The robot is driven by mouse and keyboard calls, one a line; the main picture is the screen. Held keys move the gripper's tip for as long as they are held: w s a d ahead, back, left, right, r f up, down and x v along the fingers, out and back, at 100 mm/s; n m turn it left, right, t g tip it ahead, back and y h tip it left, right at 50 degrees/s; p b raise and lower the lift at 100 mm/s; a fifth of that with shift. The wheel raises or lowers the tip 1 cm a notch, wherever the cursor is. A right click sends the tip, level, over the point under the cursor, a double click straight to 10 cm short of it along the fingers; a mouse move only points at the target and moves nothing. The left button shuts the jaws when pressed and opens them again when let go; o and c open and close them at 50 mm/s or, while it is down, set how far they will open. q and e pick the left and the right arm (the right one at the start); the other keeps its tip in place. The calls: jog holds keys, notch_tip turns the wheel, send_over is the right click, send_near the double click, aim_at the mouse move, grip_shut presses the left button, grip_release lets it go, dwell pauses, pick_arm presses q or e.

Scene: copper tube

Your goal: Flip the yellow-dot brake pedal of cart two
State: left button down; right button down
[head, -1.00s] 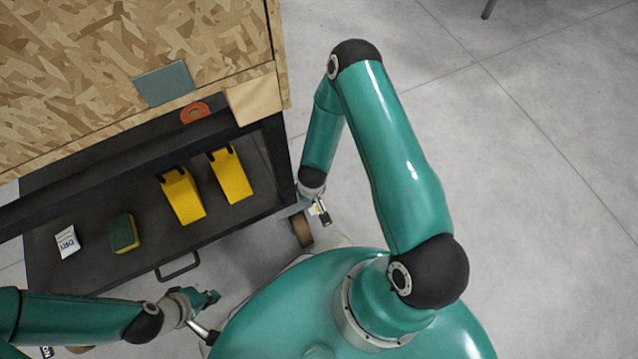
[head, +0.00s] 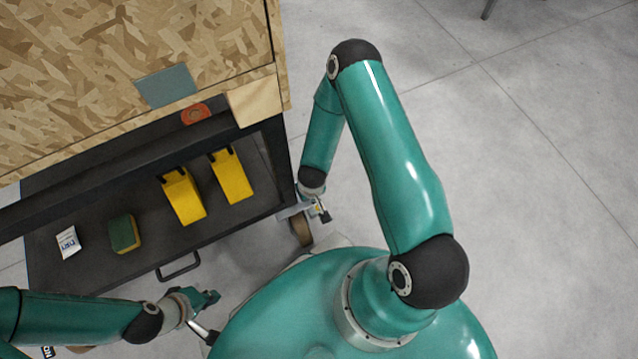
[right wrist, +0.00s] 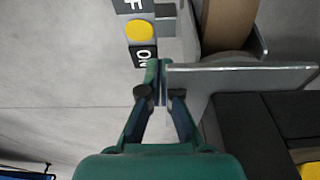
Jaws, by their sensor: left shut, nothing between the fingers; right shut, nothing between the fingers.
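In the head view the pedal (head: 323,211) is small, beside the cart's caster wheel (head: 301,230). My right gripper (right wrist: 157,76) is shut and empty, its tips at the "ON" end of the pedal; I cannot tell whether they touch it. In the head view the right wrist mostly hides that gripper. My left gripper (head: 211,298) is shut and empty, low in front of the cart.
A metal plate (right wrist: 245,77) lies just right of the right fingertips, with the tan wheel (right wrist: 226,24) above it. The cart's dark shelf (head: 85,270) carries two yellow wedges (head: 183,196) (head: 232,176), a sponge (head: 124,233) and a packet (head: 68,242). Open floor lies to the right.

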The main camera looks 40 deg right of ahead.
notch_tip(320, 180, up, 6)
jog(key=p, duration=0.4)
jog(key=shift+f, duration=0.15)
jog(key=shift+s, duration=0.1)
dwell(0.4)
